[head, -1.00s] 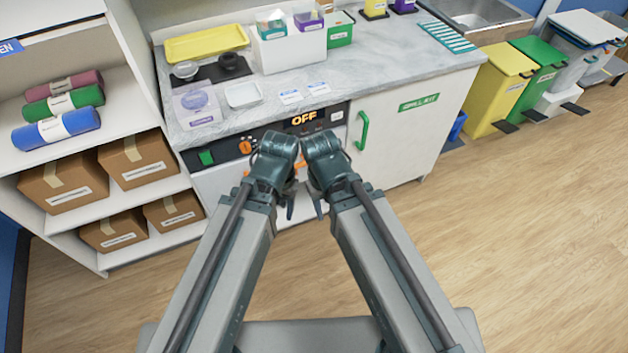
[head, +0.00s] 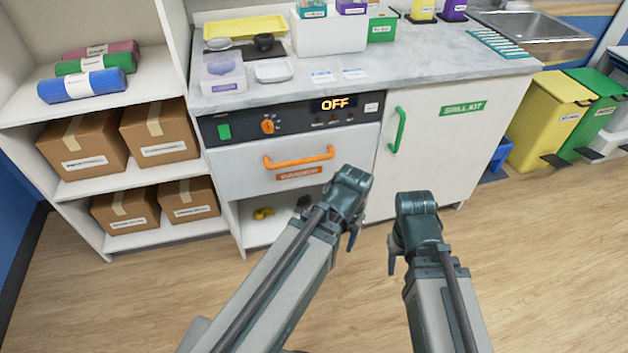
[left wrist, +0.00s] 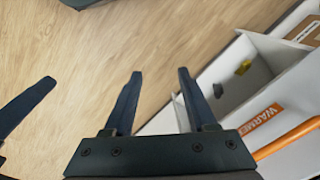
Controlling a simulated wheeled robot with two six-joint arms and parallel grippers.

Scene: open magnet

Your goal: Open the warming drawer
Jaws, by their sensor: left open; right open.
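The warming drawer (head: 240,172) has a white front and is shut under the control panel. Its orange bar handle (head: 298,158) and orange label are clear of my arms in the head view. The handle also shows at the lower right of the left wrist view (left wrist: 291,138). My left gripper (head: 330,222) is open and empty, to the right of and below the handle in the head view. In the left wrist view its two fingers (left wrist: 161,85) are spread apart, with the handle outside them. My right gripper (head: 392,264) is open, farther right, its fingers partly hidden; nothing shows in it.
The control panel display (head: 336,104) reads OFF. A cabinet door with a green handle (head: 397,130) is right of the drawer. An open niche below holds a yellow item (head: 263,213). Shelves with boxes stand left. Floor (head: 530,260) at right is clear.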

